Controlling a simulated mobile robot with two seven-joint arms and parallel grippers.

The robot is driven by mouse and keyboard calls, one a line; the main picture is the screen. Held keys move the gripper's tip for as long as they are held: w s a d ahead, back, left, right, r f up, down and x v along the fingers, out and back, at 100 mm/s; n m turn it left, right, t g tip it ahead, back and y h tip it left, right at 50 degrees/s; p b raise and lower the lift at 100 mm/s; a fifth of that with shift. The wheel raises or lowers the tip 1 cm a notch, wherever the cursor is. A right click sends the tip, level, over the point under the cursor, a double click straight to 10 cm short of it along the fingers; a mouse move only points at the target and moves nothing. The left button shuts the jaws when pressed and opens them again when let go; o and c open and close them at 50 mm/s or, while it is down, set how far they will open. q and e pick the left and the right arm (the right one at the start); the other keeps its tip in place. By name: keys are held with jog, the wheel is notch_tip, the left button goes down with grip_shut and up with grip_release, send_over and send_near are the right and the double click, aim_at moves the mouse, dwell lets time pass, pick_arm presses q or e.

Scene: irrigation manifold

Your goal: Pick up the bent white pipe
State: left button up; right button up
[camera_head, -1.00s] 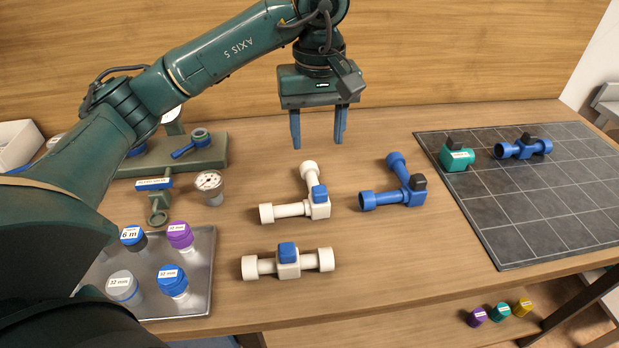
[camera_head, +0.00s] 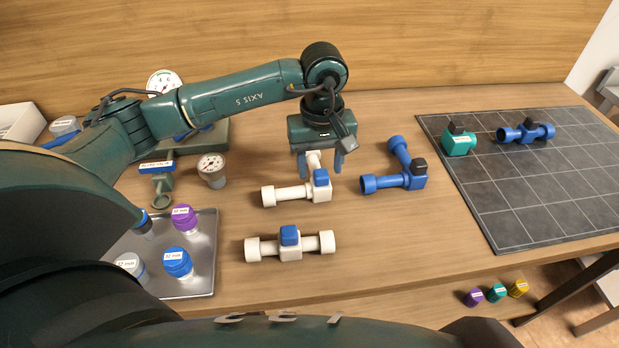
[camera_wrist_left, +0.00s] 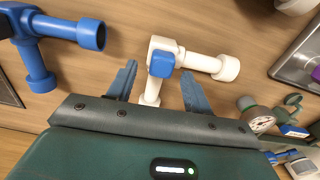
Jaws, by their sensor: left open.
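The bent white pipe (camera_head: 289,194) lies on the table, an elbow shape with a blue cap at its corner. In the left wrist view the bent white pipe (camera_wrist_left: 200,62) has one arm running between my fingers and the other pointing right. My left gripper (camera_head: 322,172) is open above its far arm, with a finger on either side. The left gripper (camera_wrist_left: 155,88) also shows open in the wrist view, its fingers apart from the pipe. The palm hides the far end of that arm. My right gripper is not seen.
A straight white pipe (camera_head: 265,249) with a blue cap lies in front. A bent blue pipe (camera_head: 385,182) lies close on the right. A gauge (camera_head: 212,170) and a metal tray (camera_head: 205,270) with capped fittings are left. A dark gridded mat (camera_head: 530,200) is right.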

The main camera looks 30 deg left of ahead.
pick_arm(q)
jog(key=shift+f, duration=0.65)
jog(key=shift+c, duration=0.5)
jog(key=c, duration=0.9)
jog(key=shift+o, duration=0.2)
jog(key=shift+r, duration=0.1)
